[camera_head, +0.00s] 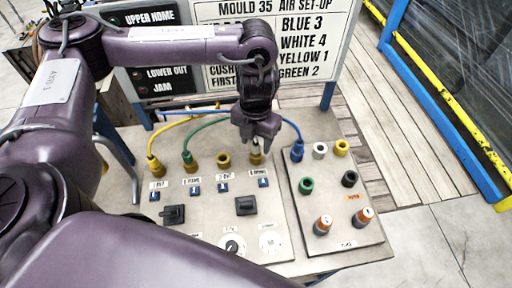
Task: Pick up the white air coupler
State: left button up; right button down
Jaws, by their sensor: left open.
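My left gripper (257,139) reaches down over the top edge of the left panel, open, with its fingers above a brass-coloured port (256,158). A small pale piece, seemingly the white air coupler (257,146), shows between and just below the fingertips. The gripper hides most of it, so I cannot tell whether the fingers touch it. A yellow coupler (154,165), a green coupler (188,159) and a blue coupler (297,151) stand with their hoses along the panels' back. My right gripper is out of view.
The right panel (370,232) bears a white ring (320,150), a yellow ring (341,147), a green ring (306,185), a black ring (349,179) and orange-topped knobs (322,225). Another brass port (223,160) is free beside the gripper. A sign board (335,30) stands behind.

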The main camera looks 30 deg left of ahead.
pick_arm(q)
notch_tip(320, 180, down, 2)
jog(key=shift+f, duration=0.1)
grip_shut()
dwell(0.4)
